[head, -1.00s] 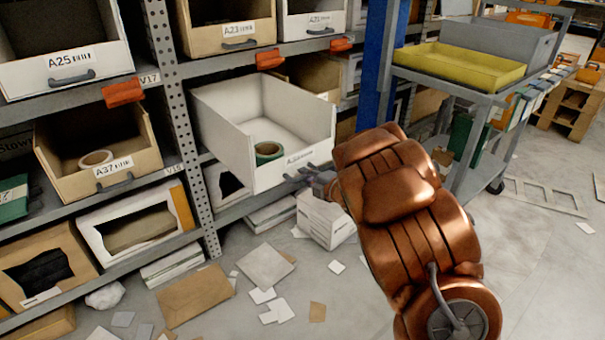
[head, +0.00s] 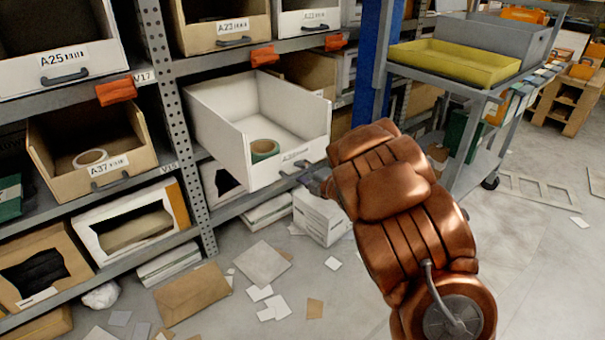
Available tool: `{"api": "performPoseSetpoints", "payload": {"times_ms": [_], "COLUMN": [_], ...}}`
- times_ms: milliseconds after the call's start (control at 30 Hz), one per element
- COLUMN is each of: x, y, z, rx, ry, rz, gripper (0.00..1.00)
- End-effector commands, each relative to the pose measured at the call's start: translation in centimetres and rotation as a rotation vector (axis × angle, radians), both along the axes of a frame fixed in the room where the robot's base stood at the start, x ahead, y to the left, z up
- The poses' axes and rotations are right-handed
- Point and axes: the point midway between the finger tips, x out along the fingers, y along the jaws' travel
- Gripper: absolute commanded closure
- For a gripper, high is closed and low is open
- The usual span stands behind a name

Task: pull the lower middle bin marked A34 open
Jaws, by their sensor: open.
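The white bin marked A34 (head: 228,140) is pulled far out of the lower shelf and sticks out over the floor. Its label is small and partly covered, so I cannot read it fully. The gripper is small in view and partly hidden behind my copper arm. It is open; I cannot tell whether it touches the handle.
Bin A37 (head: 47,150) stands left of the rack post (head: 176,120). A white box (head: 320,216) stands on the floor below my gripper. A grey cart (head: 480,92) with a yellow tray (head: 455,62) stands at right. Cards and cardboard litter the floor.

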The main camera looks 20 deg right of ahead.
Motion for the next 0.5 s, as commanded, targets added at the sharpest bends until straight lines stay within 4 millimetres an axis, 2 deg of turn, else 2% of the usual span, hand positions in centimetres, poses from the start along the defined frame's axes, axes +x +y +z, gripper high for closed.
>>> {"api": "performPoseSetpoints", "payload": {"times_ms": [167, 500], "x": [-1.5, -6.2], "y": [-0.7, -2.6], "z": [0.5, 1.4], "rx": [-0.001, -0.003], "ry": [-0.003, 0.001], "rz": [-0.002, -0.002], "gripper": [0.59, 0.59]}}
